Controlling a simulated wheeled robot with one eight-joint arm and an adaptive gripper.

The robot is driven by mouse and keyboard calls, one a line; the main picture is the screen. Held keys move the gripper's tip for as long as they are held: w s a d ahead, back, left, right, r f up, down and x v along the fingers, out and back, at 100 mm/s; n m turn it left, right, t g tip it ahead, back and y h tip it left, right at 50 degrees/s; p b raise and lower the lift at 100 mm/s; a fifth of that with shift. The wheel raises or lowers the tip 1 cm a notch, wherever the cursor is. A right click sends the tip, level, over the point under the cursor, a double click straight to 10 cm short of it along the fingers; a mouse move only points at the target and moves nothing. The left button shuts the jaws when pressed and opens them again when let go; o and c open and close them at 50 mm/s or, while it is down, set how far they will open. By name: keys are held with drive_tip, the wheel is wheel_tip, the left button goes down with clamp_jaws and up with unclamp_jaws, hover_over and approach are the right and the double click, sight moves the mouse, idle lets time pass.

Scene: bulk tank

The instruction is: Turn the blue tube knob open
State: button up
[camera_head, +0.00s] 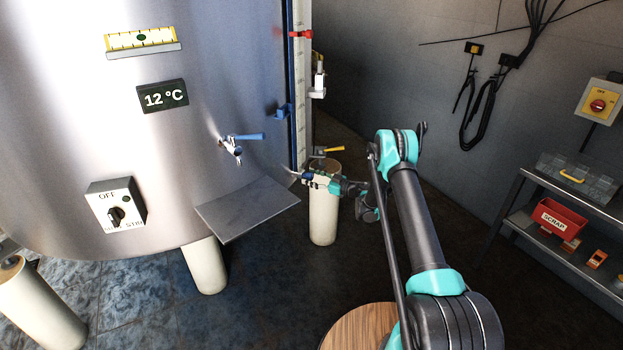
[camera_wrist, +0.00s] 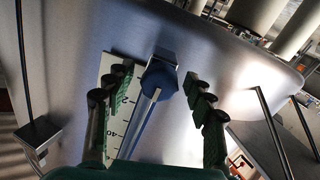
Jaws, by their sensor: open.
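In the wrist view a blue faceted knob (camera_wrist: 158,82) with a pale line on its face sits at the end of a tube, beside a white numbered scale (camera_wrist: 112,68). My gripper (camera_wrist: 163,96) is open, with its dark green-padded fingers on either side of the knob and a visible gap on each side. How deep the knob lies between the fingers I cannot tell. In the head view my gripper (camera_head: 299,177) is at the low end of the blue-edged tube gauge (camera_head: 299,95), at the tank's right edge. The knob is not clearly distinguishable there.
The steel tank (camera_head: 200,60) fills the left, with a blue-handled tap (camera_head: 233,148) and a grey shelf plate (camera_head: 246,209) near my gripper. A yellow-handled valve (camera_head: 328,150) is close behind it. A shelf with a red scrap bin (camera_head: 558,219) stands far right.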

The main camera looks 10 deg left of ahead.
drive_tip(key=shift+c, duration=0.2)
drive_tip(key=c, duration=1.1)
drive_tip(key=shift+n, duration=0.3)
drive_tip(key=n, duration=0.3)
drive_tip(key=shift+n, duration=0.4)
drive_tip(key=n, duration=0.4)
drive_tip(key=shift+n, duration=0.3)
drive_tip(key=n, duration=0.4)
drive_tip(key=shift+n, duration=0.3)
drive_tip(key=shift+n+y, duration=0.3)
drive_tip(key=shift+n, duration=2.1)
